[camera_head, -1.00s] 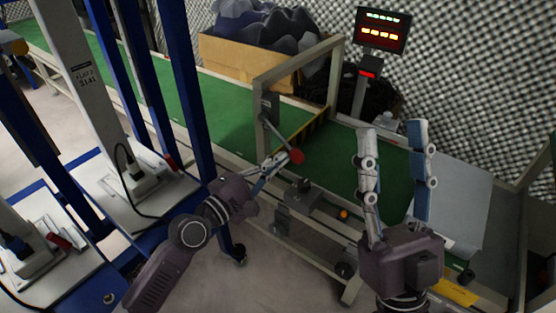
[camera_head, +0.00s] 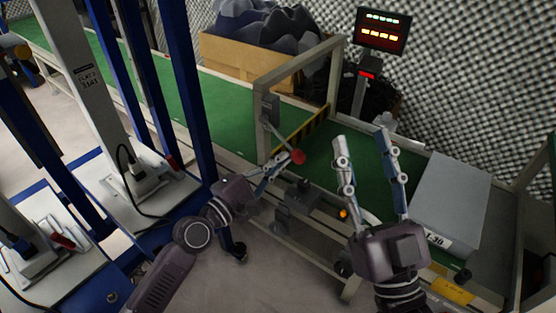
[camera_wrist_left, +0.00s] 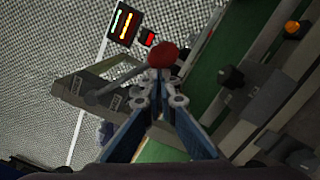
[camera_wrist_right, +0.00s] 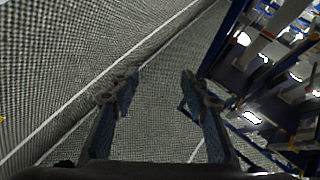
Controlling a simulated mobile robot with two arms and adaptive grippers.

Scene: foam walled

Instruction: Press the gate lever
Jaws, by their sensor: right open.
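The gate frame (camera_head: 260,118) stands across the green conveyor, with a black-and-yellow striped edge (camera_head: 315,124) low inside it. Its lever (camera_head: 277,135) slopes down from a box on the near post and ends in a red ball knob (camera_head: 298,157). The knob also shows in the left wrist view (camera_wrist_left: 163,55). My left gripper (camera_head: 283,160) is shut with its fingertips right at the knob; whether they touch it I cannot tell. No object shows between its fingers. My right gripper (camera_head: 361,137) is open and empty, raised over the near conveyor part.
A grey box (camera_head: 452,192) with a label lies on the conveyor at the right. An orange button (camera_head: 343,214) sits on the conveyor's near side. A lit display (camera_head: 383,31) stands behind. Blue posts (camera_head: 187,85) stand close to my left arm.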

